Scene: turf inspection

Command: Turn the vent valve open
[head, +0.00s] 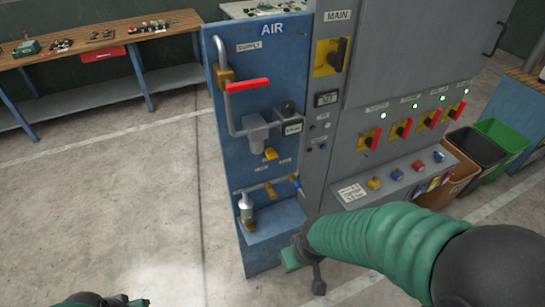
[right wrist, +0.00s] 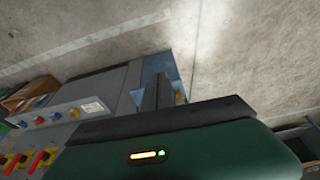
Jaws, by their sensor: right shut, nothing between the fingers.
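The blue AIR panel (head: 229,150) stands left of the grey cabinet in the head view. Low on it, a pipe carries a brass valve (head: 270,188) and a small blue handle (head: 295,182); a yellow handle (head: 270,154) sits above them. The small labels there are too blurred to read, so I cannot tell which is the vent valve. My right gripper (head: 317,277) is in front of and below these valves, apart from them. It is shut and empty; its dark fingers also show in the right wrist view (right wrist: 158,92). My left gripper (head: 130,302) barely shows at the bottom edge.
A red lever (head: 247,85) is higher on the panel. The grey cabinet (head: 385,75) has several red handles and a sloped button ledge (head: 350,192). Bins (head: 500,135) stand at right, a workbench (head: 90,55) at back left. The floor left of the panel is clear.

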